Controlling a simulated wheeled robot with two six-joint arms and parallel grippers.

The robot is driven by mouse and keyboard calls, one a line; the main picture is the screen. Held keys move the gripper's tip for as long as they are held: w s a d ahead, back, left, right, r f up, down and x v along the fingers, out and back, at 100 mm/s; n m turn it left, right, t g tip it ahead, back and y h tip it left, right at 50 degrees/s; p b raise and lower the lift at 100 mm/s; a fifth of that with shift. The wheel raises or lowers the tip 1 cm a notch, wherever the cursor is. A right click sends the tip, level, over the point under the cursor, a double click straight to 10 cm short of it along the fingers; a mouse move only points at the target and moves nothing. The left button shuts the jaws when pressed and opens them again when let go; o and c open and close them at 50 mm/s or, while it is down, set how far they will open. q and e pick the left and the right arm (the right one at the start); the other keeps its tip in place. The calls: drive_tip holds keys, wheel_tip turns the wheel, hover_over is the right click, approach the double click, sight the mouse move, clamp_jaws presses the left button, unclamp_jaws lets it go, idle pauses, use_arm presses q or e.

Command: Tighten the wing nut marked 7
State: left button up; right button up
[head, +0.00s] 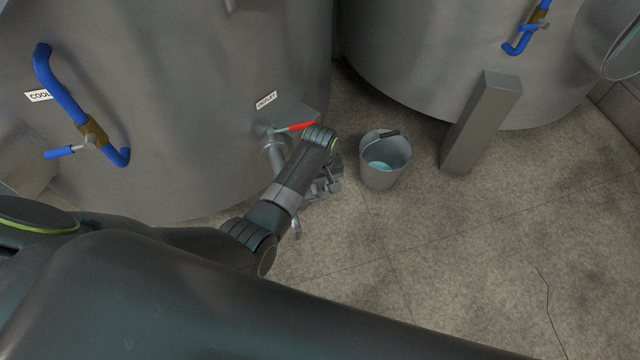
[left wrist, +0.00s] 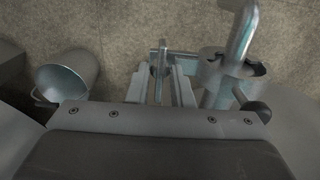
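In the left wrist view, a grey metal wing nut (left wrist: 160,56) stands with a narrow upright wing between the two fingers of my left gripper (left wrist: 162,78). The fingers are apart, with a small gap visible on each side of the wing. I cannot read a 7 on it. A metal pipe fitting (left wrist: 226,70) is just right of the fingers. In the head view, my left gripper (head: 328,187) is low beside the tank outlet, mostly behind my own wrist, which hides the wing nut there. My right gripper is not in view.
A red-handled outlet valve (head: 293,128) sits on the large steel tank (head: 200,110), close to my wrist. A metal bucket (head: 384,170) with liquid stands right of the gripper. A grey post (head: 480,125) and second tank (head: 440,55) are beyond. Floor (head: 450,260) at right is clear.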

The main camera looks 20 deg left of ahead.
use_arm(q)
clamp_jaws()
